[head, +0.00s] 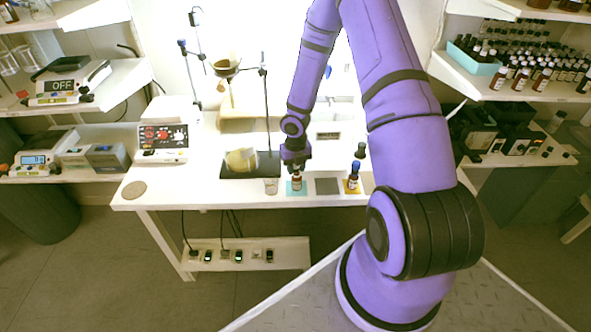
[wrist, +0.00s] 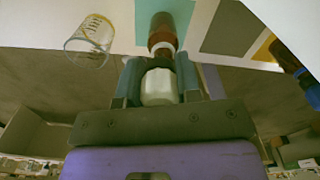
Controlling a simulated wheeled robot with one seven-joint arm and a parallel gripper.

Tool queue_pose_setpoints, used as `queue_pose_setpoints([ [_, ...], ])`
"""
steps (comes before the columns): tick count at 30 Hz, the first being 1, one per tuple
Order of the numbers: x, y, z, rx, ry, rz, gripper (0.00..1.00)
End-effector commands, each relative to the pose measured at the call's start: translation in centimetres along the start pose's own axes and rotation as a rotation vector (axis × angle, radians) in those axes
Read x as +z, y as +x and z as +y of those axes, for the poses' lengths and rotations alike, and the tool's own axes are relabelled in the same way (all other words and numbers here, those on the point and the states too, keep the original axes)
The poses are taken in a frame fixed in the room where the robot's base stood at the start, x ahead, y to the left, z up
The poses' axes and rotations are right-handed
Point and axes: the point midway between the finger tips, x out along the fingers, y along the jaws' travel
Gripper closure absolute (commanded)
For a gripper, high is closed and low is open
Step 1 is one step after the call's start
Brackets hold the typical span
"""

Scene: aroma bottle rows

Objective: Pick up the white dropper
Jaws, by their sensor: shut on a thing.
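The white dropper (wrist: 159,88) shows in the wrist view between the two fingers of my gripper (wrist: 159,82), which is shut on it. A dark collar lies at its far end. Just beyond it is an amber bottle (wrist: 163,34), in line with the dropper. I cannot tell whether the dropper still touches the bottle neck. In the head view my gripper (head: 296,163) is right above the amber bottle (head: 297,183), which stands on a teal mat (head: 291,190). The dropper is too small and covered to make out there.
A glass beaker (wrist: 88,42) stands left of the bottle. Right of it are a bare grey mat (head: 327,186) and a blue-capped bottle (head: 353,178) on a yellow mat. A stand with a funnel (head: 227,65) is behind left. The white table's front edge is close.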

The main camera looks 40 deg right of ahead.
Motion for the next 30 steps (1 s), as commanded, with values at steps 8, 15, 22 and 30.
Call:
queue_pose_setpoints([
  [8, 0.0, -3.5, -0.1, 0.000, 0.002, -0.002, 0.74],
  [15, 0.0, -6.5, 0.0, 0.000, 0.000, -0.002, 0.74],
  [22, 0.0, -8.4, 0.0, 0.000, -0.001, -0.001, 0.74],
  [30, -0.1, -9.0, 0.0, -0.001, -0.001, 0.001, 0.74],
])
